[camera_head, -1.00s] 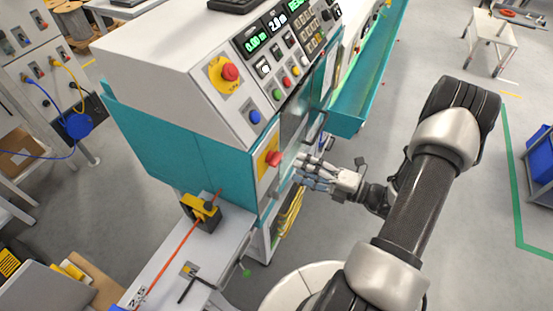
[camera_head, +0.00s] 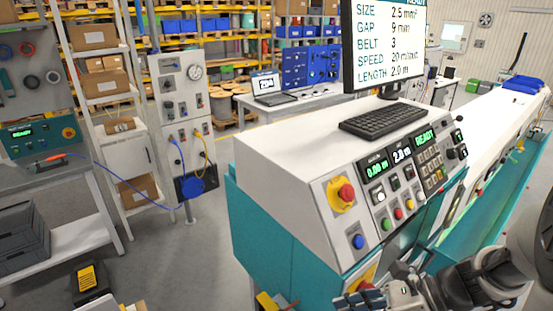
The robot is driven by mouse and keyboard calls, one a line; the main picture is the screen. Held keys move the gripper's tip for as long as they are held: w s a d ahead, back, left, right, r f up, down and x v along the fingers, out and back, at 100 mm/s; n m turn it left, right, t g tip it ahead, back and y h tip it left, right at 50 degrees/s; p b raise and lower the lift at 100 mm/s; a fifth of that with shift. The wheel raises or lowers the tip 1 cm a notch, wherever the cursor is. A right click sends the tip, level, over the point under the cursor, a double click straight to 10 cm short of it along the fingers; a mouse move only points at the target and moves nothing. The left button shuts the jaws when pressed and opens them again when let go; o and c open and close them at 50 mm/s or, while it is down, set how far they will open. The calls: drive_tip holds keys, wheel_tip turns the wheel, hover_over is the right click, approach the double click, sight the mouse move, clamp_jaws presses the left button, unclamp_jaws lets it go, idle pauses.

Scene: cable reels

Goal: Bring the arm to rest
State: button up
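My gripper (camera_head: 368,299) shows at the bottom edge of the head view, in front of the machine's lower front corner. Its fingers are partly cut off by the frame edge, so I cannot tell whether they are open or shut. I see nothing held in the visible part. My arm (camera_head: 480,283) reaches in from the lower right, with a dark link at the right edge. The teal and white machine (camera_head: 285,165) stands just behind the gripper. I cannot tell whether they touch.
The machine carries a red stop button (camera_head: 346,193), a keyboard (camera_head: 383,120) and a monitor (camera_head: 385,45). A long teal trough (camera_head: 490,205) runs to the back right. Shelves (camera_head: 100,80) and a grey bench (camera_head: 70,235) stand left.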

drive_tip(key=s+r+n+t+h, duration=0.2)
drive_tip(key=s+r+n+h, duration=0.3)
drive_tip(key=n, duration=0.7)
drive_tip(key=s+r+n+t+h, duration=0.25)
drive_tip(key=r+n+h, duration=0.4)
drive_tip(key=n, duration=0.45)
wheel_tip(320, 180, down, 18)
drive_tip(key=s+g+b, duration=0.1)
drive_tip(key=s+b, duration=0.1)
drive_tip(key=b, duration=1.4)
drive_tip(key=shift+s+r+n, duration=0.25)
drive_tip(key=shift+n, duration=0.05)
